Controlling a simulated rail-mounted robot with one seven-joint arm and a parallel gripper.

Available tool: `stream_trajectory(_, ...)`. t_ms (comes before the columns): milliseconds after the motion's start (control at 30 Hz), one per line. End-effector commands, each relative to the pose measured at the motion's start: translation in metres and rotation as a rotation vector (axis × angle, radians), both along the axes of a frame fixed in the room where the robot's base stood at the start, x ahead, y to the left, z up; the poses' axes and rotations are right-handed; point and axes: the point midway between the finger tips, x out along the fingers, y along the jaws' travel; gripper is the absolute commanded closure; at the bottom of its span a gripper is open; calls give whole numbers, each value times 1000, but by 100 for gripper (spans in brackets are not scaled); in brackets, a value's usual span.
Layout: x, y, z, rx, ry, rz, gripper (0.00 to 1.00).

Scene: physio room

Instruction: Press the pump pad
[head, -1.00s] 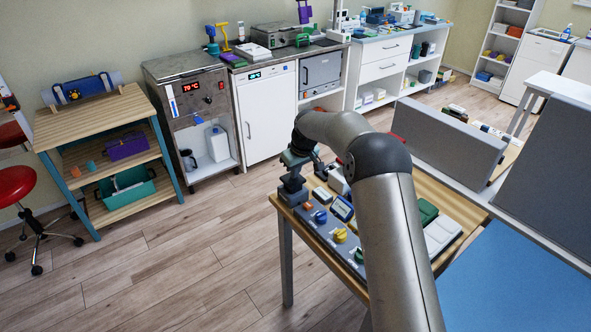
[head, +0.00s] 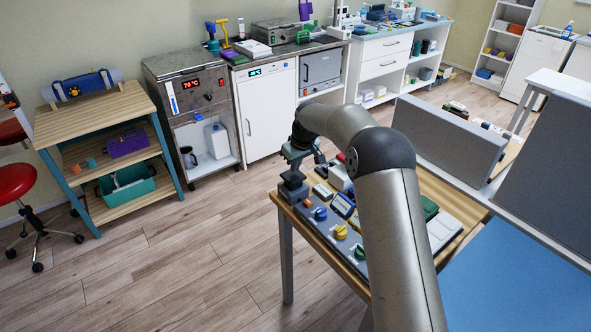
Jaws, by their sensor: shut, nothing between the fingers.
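My gripper (head: 294,168) is at the end of my arm, over the back left corner of the wooden table. It points down and is small in the head view; its fingers look closed, with nothing seen held. Just below it stands a dark grey block (head: 292,189) at the far end of a grey control panel (head: 317,230). I cannot tell whether the fingertips touch this block or hover just above it. The pump pad is not clearly distinguishable; it may be this block or be hidden by my gripper.
The panel carries an orange part (head: 307,203), a blue knob (head: 320,214), a small display (head: 343,205) and a yellow knob (head: 341,232). A white box (head: 340,178) stands close behind. A grey upright panel (head: 448,137) borders the table's right side. Floor to the left is clear.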

Motion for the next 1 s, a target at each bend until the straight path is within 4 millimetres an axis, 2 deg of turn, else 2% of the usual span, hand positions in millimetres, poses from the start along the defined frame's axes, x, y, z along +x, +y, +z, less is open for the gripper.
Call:
stream_trajectory(33,-2,-3,13,1,-6,-1,100)
stream_trajectory(200,-11,-10,52,1,-7,-1,100)
stream_trajectory(400,-17,-16,83,2,-6,-1,100)
stream_trajectory(600,-20,-18,95,2,-5,-1,100)
stream_trajectory(1000,-20,-18,95,2,-6,-1,100)
